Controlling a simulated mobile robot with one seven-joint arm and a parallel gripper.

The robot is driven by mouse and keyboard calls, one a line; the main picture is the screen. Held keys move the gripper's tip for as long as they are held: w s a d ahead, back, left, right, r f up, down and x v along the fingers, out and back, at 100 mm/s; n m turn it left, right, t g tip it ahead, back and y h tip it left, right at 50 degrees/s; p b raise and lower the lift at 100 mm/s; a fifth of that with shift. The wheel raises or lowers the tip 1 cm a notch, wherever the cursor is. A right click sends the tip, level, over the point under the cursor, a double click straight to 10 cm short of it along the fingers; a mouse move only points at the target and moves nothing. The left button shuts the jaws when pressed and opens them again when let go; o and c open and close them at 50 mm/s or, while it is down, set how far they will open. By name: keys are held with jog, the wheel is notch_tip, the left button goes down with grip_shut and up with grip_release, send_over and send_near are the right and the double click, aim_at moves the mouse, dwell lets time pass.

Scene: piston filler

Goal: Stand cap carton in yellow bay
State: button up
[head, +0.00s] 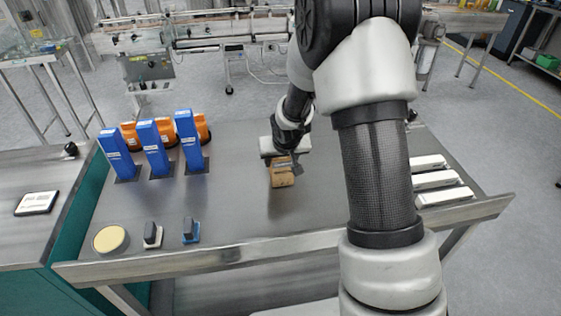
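A small brown carton (282,173), which looks like the cap carton, is over the middle of the steel table, directly below my gripper (281,158). The gripper points down and meets or overlaps the carton's upper end. A dark shadow spreads on the table below the carton. I cannot tell whether the carton touches the table, or whether the fingers are closed on it, since they are small and partly hidden. I cannot make out a bay marked yellow; my own arm covers part of the table on the right.
Three tall blue boxes (156,148) stand at the left, with orange containers (202,131) behind. White flat boxes (436,179) lie at the right. The table's front middle is clear.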

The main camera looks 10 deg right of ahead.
jog(key=shift+f, duration=0.2)
jog(key=shift+f, duration=0.15)
jog(key=o, duration=1.2)
jog(key=shift+c, duration=0.2)
